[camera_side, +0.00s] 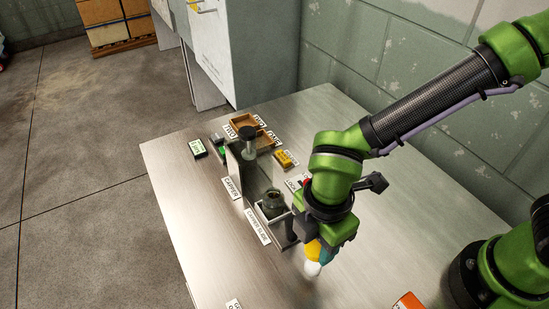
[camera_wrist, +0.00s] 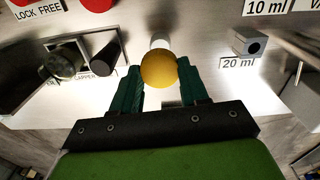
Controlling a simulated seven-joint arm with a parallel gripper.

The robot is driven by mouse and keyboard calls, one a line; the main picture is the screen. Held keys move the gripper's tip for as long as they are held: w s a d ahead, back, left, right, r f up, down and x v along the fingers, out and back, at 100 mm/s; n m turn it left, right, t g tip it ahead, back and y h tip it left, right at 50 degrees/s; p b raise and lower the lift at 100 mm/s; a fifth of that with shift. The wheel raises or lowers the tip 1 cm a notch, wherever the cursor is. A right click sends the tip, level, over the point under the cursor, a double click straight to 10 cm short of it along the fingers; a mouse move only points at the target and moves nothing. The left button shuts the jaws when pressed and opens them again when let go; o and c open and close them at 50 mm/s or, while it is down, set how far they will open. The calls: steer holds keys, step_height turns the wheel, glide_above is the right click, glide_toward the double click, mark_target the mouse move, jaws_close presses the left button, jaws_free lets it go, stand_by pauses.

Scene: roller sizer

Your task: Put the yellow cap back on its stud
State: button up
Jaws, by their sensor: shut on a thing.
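My gripper (camera_wrist: 158,88) is shut on the yellow cap (camera_wrist: 158,70), which shows as a round yellow ball between the green-blue fingertips in the wrist view. In the side view the yellow cap (camera_side: 313,250) is partly hidden by the fingers, above the table on the near side of the capper slide. A white rounded piece (camera_side: 312,268) shows just below the cap, and a white piece (camera_wrist: 160,42) shows beyond it in the wrist view. I cannot tell whether it is joined to the cap. I cannot pick out the stud for certain.
The capper slide holds a dark jar (camera_side: 272,203) beside the gripper; the capper post (camera_side: 248,142) stands behind it. A wooden tray (camera_side: 258,135) and a yellow block (camera_side: 287,159) lie farther back. A grey block (camera_wrist: 249,42) sits above the "20 ml" label. The front-left table is mostly clear.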

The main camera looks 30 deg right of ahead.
mark_target(313, 263)
steer(key=shift+f, duration=2.7)
steer(key=o, duration=1.5)
steer(key=shift+r, duration=3.55)
